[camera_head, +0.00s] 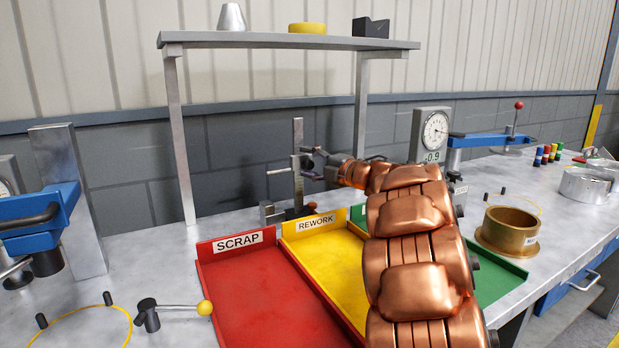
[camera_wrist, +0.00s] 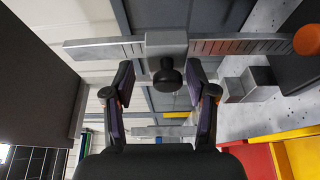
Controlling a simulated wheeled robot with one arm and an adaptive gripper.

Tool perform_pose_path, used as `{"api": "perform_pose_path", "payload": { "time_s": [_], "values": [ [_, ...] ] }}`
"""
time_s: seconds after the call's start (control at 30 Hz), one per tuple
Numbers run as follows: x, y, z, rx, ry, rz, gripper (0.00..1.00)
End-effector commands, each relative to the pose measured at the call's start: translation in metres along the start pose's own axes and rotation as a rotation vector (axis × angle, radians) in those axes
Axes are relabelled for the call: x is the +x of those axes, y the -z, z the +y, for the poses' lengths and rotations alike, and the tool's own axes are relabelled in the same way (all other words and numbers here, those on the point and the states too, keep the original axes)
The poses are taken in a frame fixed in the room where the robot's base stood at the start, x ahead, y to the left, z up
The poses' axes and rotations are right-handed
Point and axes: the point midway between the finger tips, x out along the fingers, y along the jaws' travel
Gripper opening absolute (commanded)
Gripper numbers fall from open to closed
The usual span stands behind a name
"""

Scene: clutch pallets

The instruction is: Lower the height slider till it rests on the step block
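The height gauge's upright grey column (camera_head: 298,135) stands on the bench behind the bins. In the wrist view the column (camera_wrist: 235,46) lies sideways, with its base to the right. The slider (camera_head: 296,164) sits partway up it, well above the grey step block (camera_head: 267,213). In the wrist view the slider (camera_wrist: 166,44) carries a black knob (camera_wrist: 168,75), and the stepped block (camera_wrist: 233,90) is to the right, apart from the slider. My gripper (camera_wrist: 160,88) is open, with one finger on each side of the knob and visible gaps. In the head view my gripper (camera_head: 318,163) is partly hidden.
Red SCRAP (camera_head: 255,295) and yellow REWORK (camera_head: 325,260) bins lie in front of the gauge, with a green bin (camera_head: 490,270) right. A shelf (camera_head: 285,41) stands over the gauge. A dial gauge (camera_head: 431,135) and brass ring (camera_head: 508,230) stand right.

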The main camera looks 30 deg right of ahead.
Motion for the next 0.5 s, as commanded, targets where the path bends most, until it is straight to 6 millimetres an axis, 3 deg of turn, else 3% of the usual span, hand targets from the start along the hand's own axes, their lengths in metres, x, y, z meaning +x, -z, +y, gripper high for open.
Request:
{"api": "perform_pose_path", "payload": {
  "time_s": [0.13,0.5],
  "values": [
    [-0.0004,-0.0005,0.0087,-0.001,-0.001,-0.002,0.53],
    [-0.0017,-0.0008,0.0095,0.0,-0.001,-0.002,0.53]
  ]
}}
